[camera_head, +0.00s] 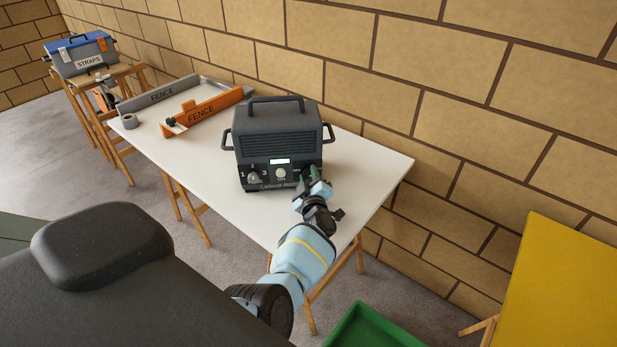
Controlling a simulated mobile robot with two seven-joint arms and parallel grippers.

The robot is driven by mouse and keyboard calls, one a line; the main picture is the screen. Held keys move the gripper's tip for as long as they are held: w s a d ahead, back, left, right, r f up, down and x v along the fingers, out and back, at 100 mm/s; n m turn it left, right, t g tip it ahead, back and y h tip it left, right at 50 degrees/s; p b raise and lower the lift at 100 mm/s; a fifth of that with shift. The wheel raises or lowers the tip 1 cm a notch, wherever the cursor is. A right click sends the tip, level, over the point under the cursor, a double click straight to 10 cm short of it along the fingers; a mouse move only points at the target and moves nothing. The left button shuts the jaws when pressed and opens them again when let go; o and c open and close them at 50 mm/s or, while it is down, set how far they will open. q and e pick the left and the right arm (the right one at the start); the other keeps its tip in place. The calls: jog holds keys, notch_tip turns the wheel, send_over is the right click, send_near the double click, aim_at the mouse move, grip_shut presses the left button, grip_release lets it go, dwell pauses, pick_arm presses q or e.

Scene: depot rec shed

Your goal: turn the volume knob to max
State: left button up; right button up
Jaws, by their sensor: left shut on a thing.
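A dark grey boxy device (278,140) with a top handle and side handles stands upright on the white table. Its front has a small lit display (280,161), a left knob (254,178) and a round pale control (281,174) in the middle. My left gripper (311,180) is at the right end of this front panel, its fingers shut on what seems to be a right-hand knob. The fingers hide that knob, so its setting and marks cannot be read. Which knob is for volume cannot be told from the small lettering. My right gripper is not in view.
The white table (357,165) stands along a block wall. A green crate (372,318) and a yellow top (565,290) are at lower right.

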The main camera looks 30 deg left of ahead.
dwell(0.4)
pick_arm(q)
jog(key=o, duration=1)
jog(key=shift+c, duration=0.2)
jog(key=shift+s+d+r, duration=0.1)
jog(key=shift+s+d, duration=0.2)
jog(key=shift+s, duration=0.05)
jog(key=p+v, duration=0.3)
jog(key=v, duration=0.2)
jog(key=shift+s+d+r, duration=0.15)
jog(key=shift+s+d, duration=0.4)
jog(key=shift+s, duration=0.1)
jog(key=shift+f, duration=0.25)
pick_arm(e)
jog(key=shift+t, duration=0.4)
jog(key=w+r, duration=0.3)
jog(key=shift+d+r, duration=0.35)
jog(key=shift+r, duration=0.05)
pick_arm(q)
jog(key=shift+s+d+f, duration=0.1)
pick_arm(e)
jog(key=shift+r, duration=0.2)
